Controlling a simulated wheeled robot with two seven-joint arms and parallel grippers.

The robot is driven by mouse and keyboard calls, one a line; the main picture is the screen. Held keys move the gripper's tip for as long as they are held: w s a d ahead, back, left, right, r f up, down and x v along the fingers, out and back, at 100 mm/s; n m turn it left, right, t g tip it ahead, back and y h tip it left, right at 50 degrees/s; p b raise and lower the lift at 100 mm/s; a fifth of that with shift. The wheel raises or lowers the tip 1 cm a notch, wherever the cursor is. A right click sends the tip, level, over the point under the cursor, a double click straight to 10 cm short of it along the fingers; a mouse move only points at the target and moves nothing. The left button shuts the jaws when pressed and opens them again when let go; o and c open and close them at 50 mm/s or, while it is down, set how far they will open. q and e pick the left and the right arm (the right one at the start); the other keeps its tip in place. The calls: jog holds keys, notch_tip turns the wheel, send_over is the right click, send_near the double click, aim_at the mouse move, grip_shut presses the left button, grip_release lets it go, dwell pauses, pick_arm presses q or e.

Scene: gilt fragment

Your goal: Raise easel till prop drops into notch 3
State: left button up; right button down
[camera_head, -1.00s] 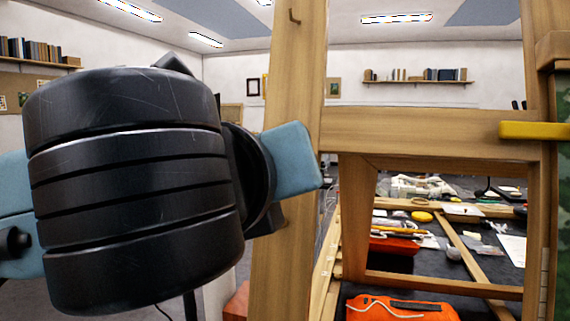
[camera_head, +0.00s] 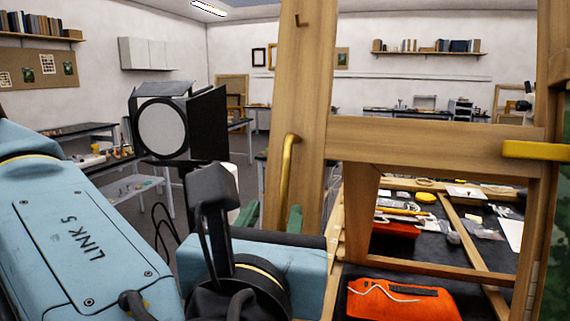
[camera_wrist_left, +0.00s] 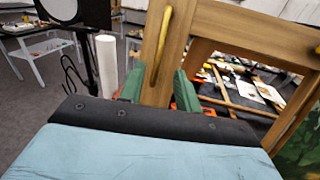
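The easel is a wooden frame with a left post (camera_head: 300,80) and a crossbar (camera_head: 420,140), standing upright in front of me. A yellow handle (camera_head: 287,165) is fixed to the left post; it also shows in the left wrist view (camera_wrist_left: 160,45). My left gripper (camera_head: 270,216) is open just below the handle, its two green fingers apart. In the left wrist view the handle's lower end appears between the fingers (camera_wrist_left: 158,87), but I see no contact. A slanted wooden rail (camera_head: 333,245) stands behind the post. The prop and notches cannot be made out. My right gripper is out of view.
A second yellow bar (camera_head: 535,150) crosses the right post. An orange pouch (camera_head: 400,298) lies on the dark table behind the frame, with several tools beyond. A studio lamp (camera_head: 170,125) stands left of the easel, and a white cylinder (camera_wrist_left: 107,62) shows near my gripper.

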aim_at(284, 187)
pick_arm(q)
jog(key=w+p, duration=0.1)
jog(key=w, duration=0.2)
jog(key=w+d+p, duration=0.1)
jog(key=w, duration=0.3)
jog(key=w+p, duration=0.2)
jog(key=w, duration=0.1)
jog(key=shift+w+d, duration=0.15)
jog(key=shift+w, duration=0.1)
grip_shut()
